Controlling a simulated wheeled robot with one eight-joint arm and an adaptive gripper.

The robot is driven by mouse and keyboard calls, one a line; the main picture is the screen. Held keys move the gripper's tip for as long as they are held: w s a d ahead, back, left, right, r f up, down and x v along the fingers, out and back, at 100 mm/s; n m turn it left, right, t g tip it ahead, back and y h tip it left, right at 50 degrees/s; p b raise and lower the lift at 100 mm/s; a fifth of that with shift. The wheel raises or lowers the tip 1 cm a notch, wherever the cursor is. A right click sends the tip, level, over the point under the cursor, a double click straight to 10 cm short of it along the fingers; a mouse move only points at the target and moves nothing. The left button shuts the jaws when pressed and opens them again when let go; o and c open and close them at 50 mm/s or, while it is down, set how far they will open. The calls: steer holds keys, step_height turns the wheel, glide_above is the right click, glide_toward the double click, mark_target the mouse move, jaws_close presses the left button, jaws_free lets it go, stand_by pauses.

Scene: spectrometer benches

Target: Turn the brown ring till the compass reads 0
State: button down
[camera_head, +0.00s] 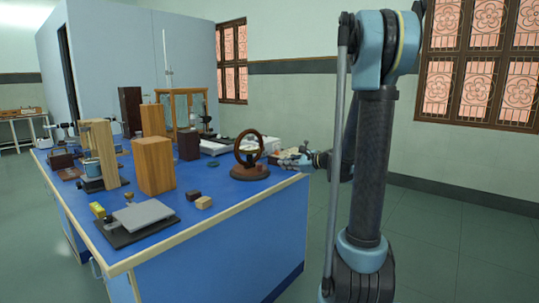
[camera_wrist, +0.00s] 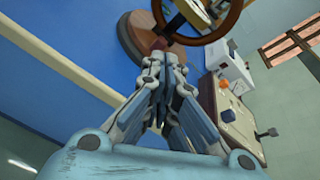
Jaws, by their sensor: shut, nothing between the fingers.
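The brown ring (camera_head: 237,148) stands upright on a round dark reddish-brown base (camera_head: 250,173) near the right end of the blue bench. In the wrist view the ring (camera_wrist: 203,40) and its base (camera_wrist: 127,46) are just beyond my fingertips. A tan block (camera_wrist: 190,12) shows within the ring; a compass face and its reading cannot be made out. My gripper (camera_head: 284,160) is just right of the ring in the head view. In the wrist view my gripper (camera_wrist: 165,60) is shut and empty, its tips close to the ring's foot; contact cannot be told.
Two small blocks (camera_head: 204,202) and a grey plate on a dark stand (camera_head: 142,215) lie toward the front. A tall wooden block (camera_head: 154,165) stands left. A white apparatus (camera_head: 262,144) is behind the ring, and a tan panel with knobs (camera_wrist: 232,120) shows right of my gripper.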

steer(key=w+d+m+t+y, duration=0.2)
steer(key=w+m+t, duration=0.1)
steer(key=w+m, duration=0.5)
steer(key=w+a+n, duration=0.1)
steer(key=w+a, duration=0.8)
steer(key=w, duration=0.1)
steer(key=shift+a+r, duration=0.25)
steer(key=shift+a, duration=0.15)
steer(key=shift+x, duration=0.85)
steer(key=shift+w+d, duration=0.1)
steer(key=shift+d, duration=0.2)
